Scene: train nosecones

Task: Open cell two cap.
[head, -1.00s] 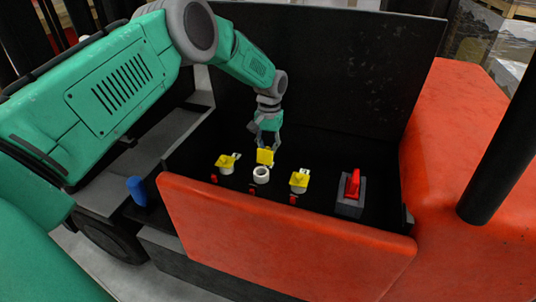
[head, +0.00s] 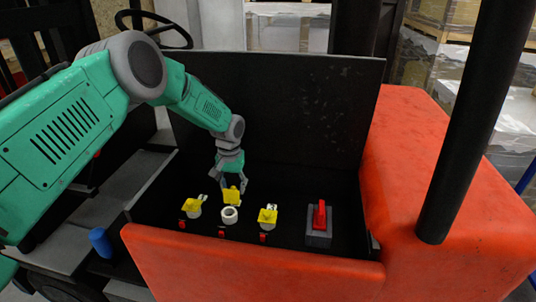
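The cell two cap (head: 232,194) is the middle yellow one of three in the black compartment. It stands tipped up on the far side of its white filler neck (head: 229,215), whose round opening shows. My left gripper (head: 230,187) is just above and behind this raised cap, with its fingers spread apart and nothing seen between them. Whether a finger touches the cap I cannot tell. The left yellow cap (head: 193,204) and the right yellow cap (head: 268,214) lie over their necks. My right gripper is out of view.
A red-handled switch on a grey block (head: 319,224) stands to the right. The black raised lid (head: 300,110) is behind, and the orange front panel (head: 240,268) bounds the near side. A blue cylinder (head: 100,242) is at left. A black post (head: 470,130) rises at right.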

